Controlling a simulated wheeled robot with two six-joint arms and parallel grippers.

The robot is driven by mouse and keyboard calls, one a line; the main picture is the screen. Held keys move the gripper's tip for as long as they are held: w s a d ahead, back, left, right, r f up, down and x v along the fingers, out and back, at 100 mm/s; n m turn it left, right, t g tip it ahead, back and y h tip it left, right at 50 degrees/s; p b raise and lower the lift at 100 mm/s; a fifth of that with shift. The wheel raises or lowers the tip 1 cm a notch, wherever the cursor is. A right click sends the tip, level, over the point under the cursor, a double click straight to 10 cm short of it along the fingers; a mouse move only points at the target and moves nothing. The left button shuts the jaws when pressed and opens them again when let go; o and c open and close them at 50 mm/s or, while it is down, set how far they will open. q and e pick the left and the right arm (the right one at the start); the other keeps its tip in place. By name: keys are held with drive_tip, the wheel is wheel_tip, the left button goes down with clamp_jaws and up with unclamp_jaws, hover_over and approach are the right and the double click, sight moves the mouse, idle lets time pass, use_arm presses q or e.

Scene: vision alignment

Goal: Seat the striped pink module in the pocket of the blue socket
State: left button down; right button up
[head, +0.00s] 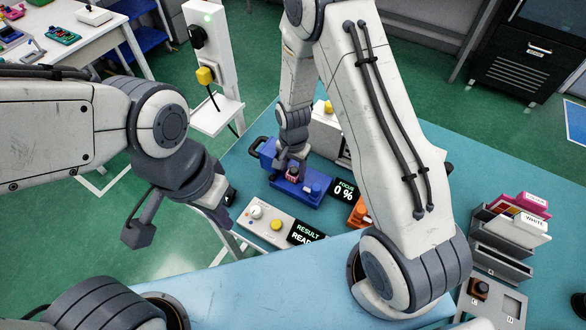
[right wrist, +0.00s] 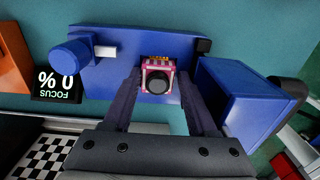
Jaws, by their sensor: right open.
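The striped pink module (right wrist: 158,66), with a round black top, sits on the blue socket (right wrist: 115,75) in the right wrist view. Whether it is fully down in the pocket cannot be told. My right gripper (right wrist: 160,85) is open, with one dark finger on each side of the module. In the head view the right gripper (head: 291,172) is over the blue socket (head: 310,190) and covers most of the module. My left gripper (head: 229,196) hangs left of the socket, away from it, and its jaws are too small and dark to read.
A "FOCUS 0 %" display (head: 345,190) and an orange block (head: 359,213) are right of the socket. A control box (head: 262,219) with a yellow button and a "RESULT READY" display (head: 304,233) stands in front. A card rack (head: 505,235) is at the right.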

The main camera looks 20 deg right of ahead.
sight(294, 170)
drive_tip(key=shift+s+d+f, duration=0.1)
drive_tip(key=shift+s+f, duration=0.25)
drive_tip(key=shift+f, duration=0.25)
drive_tip(key=shift+r+p, duration=0.3)
drive_tip(key=shift+p, duration=0.05)
wheel_tip(294, 170, up, 12)
drive_tip(key=r+b, duration=0.1)
drive_tip(key=s+a+r+n, duration=0.2)
drive_tip(key=s+r+n, duration=0.2)
drive_tip(key=s, duration=0.3)
drive_tip(key=s+a+r+n, duration=0.3)
drive_tip(key=s+n, duration=0.4)
drive_tip(key=s+a+r+n+y, duration=0.1)
drive_tip(key=s+a+r+n, duration=0.2)
drive_tip(key=s, duration=0.4)
drive_tip(key=shift+s+r+n, duration=0.15)
drive_tip(key=shift+r+n, duration=0.65)
drive_tip(key=shift+n, duration=0.4)
